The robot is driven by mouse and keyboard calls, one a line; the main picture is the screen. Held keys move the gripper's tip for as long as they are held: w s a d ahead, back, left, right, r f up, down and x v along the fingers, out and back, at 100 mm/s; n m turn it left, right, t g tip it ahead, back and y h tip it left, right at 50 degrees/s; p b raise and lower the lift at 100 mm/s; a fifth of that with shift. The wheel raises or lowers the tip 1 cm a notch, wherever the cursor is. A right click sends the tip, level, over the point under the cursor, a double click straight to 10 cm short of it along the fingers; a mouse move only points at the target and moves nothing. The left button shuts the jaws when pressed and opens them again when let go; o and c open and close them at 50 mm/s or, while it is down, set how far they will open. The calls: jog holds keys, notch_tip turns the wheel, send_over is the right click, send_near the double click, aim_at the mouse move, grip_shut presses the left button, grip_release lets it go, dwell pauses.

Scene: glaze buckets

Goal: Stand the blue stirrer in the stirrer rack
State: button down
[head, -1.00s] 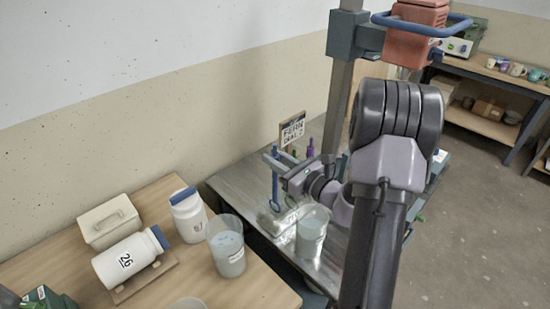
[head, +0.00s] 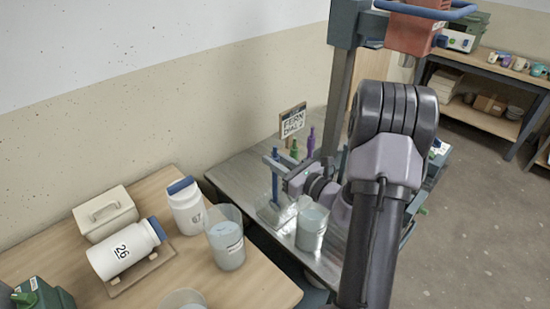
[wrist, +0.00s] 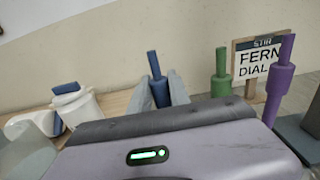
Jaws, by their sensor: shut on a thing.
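The blue stirrer (head: 275,176) is upright between the fingers of my gripper (head: 278,167), which is shut on it. Its blue top also shows in the wrist view (wrist: 155,66), between the two grey fingers (wrist: 160,92). Its lower end is at a grey block on the metal table, apparently part of the stirrer rack (head: 272,216); I cannot tell whether it is in a hole or just above. A green stirrer (head: 294,149) and a purple stirrer (head: 311,142) stand upright behind; their lower ends are hidden by my arm.
A sign (head: 293,120) stands behind the stirrers. A clear beaker (head: 311,230) of pale liquid is close in front of my gripper. The wooden table at left holds another beaker (head: 226,245), white jars (head: 187,208) and a lidded box (head: 105,212).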

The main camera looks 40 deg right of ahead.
jog(key=shift+f, duration=0.45)
jog(key=c, duration=1.1)
grip_release()
jog(key=shift+c, duration=0.2)
